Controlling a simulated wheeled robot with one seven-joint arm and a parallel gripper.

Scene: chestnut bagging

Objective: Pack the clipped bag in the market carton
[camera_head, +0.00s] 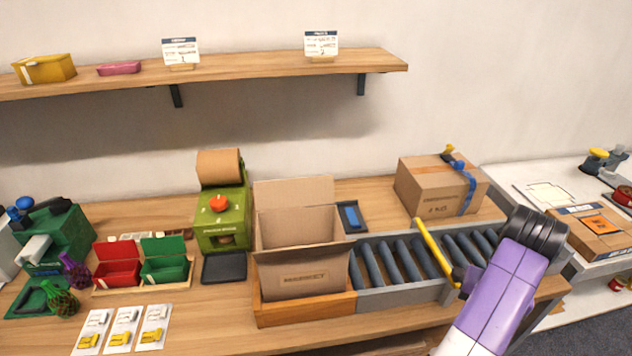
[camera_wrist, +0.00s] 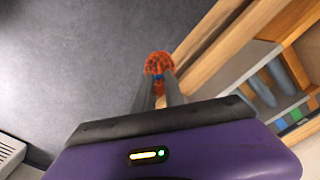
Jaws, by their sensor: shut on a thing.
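The market carton (camera_head: 305,284) is an open brown box with its flaps standing up, in a wooden-edged bay at the left end of the roller track. The bag shows against the grey floor, beside the wooden counter edge. In the head view my purple arm is at the lower right; the gripper's fingers and the bag cannot be made out there.
A yellow bar (camera_head: 434,250) crosses the roller track (camera_head: 395,262) between the carton and my arm. A closed carton with blue tape (camera_head: 425,187) stands behind the rollers. A green machine (camera_head: 222,206) and a dark pad (camera_head: 224,267) are left of the market carton.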

